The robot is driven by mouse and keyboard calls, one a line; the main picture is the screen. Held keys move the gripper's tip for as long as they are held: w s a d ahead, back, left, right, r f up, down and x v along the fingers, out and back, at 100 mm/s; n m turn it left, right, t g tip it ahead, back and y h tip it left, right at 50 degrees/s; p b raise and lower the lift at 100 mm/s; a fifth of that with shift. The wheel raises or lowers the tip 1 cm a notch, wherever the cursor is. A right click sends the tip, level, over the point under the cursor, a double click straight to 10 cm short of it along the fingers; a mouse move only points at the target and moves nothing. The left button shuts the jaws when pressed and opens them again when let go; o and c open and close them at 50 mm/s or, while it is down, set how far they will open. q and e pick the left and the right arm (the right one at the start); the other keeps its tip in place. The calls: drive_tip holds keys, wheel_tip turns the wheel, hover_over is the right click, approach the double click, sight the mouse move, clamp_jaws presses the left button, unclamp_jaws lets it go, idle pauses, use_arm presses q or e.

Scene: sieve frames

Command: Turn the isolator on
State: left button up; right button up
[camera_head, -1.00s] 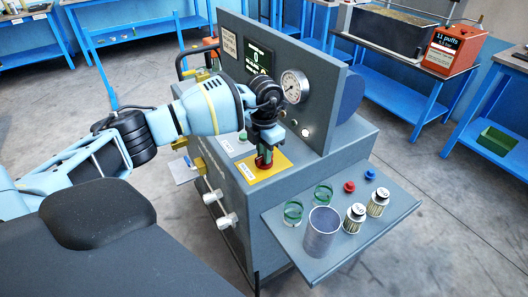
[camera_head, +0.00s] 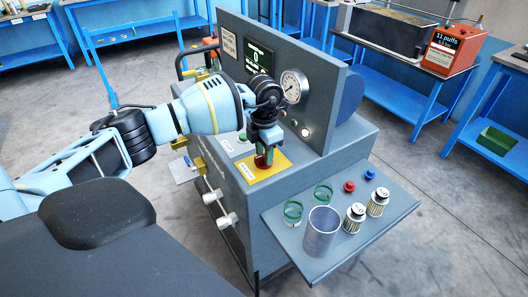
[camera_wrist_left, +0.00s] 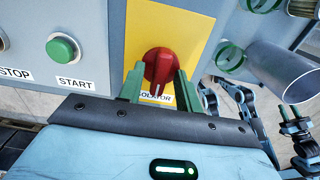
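The isolator is a red knob (camera_wrist_left: 158,66) with a white pointer mark, on a yellow plate (camera_wrist_left: 195,35) on the grey machine. In the wrist view the mark points down toward the partly covered isolator label. In the head view the knob (camera_head: 262,160) shows below my left gripper (camera_head: 264,152). The green fingers of my left gripper (camera_wrist_left: 160,85) stand on either side of the knob and appear closed against its sides.
A green START button (camera_wrist_left: 62,48) lies beside the plate. The upright panel carries a gauge (camera_head: 293,86) and a dark display (camera_head: 258,57). A side shelf (camera_head: 277,232) holds a grey cylinder (camera_head: 321,232), green rings, filters and red and blue caps.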

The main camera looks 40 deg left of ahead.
use_arm(q)
drive_tip(key=shift+r, duration=0.1)
wheel_tip(320, 180, up, 8)
drive_tip(key=shift+f, duration=0.2)
idle(0.5)
idle(0.4)
